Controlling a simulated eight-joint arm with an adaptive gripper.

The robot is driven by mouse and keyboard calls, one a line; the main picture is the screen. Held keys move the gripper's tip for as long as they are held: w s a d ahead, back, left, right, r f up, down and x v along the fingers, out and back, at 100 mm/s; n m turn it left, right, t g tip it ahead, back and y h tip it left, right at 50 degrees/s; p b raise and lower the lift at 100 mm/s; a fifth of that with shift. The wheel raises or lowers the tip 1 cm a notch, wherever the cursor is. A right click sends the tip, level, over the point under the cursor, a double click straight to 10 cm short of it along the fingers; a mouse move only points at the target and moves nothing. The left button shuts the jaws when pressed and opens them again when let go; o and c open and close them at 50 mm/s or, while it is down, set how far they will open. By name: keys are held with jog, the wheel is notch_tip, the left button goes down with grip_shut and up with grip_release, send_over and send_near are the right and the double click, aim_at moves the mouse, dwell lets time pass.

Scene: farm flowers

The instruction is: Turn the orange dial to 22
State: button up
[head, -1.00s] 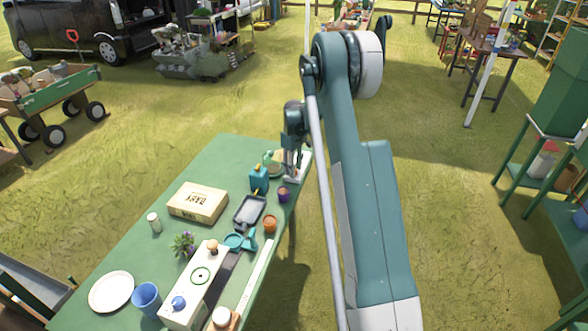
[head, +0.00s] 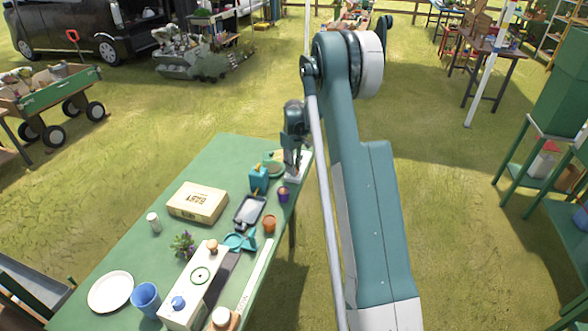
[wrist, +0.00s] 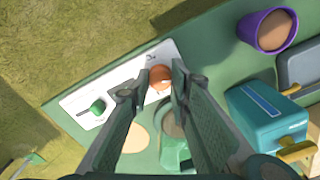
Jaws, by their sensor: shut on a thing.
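In the wrist view an orange dial (wrist: 159,80) sits on a white panel (wrist: 80,93) that lies on the green table. My gripper (wrist: 160,78) is shut on the orange dial, with one finger on either side of it. The numbers around the dial are too small to read, and the fingers hide part of the panel. A green knob (wrist: 98,107) is on the same panel, to the left of the dial. In the head view my gripper (head: 295,168) is at the far right end of the table, above the white panel, and the dial is hidden.
A teal box with a yellow handle (wrist: 268,115) and a purple pot (wrist: 268,30) stand close to the right.

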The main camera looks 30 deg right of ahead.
jog(key=m+b, duration=0.1)
jog(key=m, duration=0.3)
jog(key=shift+f+m, duration=0.1)
jog(key=shift+m, duration=0.2)
jog(key=shift+m+b, duration=0.4)
jog(key=shift+m, duration=1.6)
jog(key=o, duration=0.9)
jog(key=shift+r, duration=0.2)
jog(key=shift+r, duration=5.9)
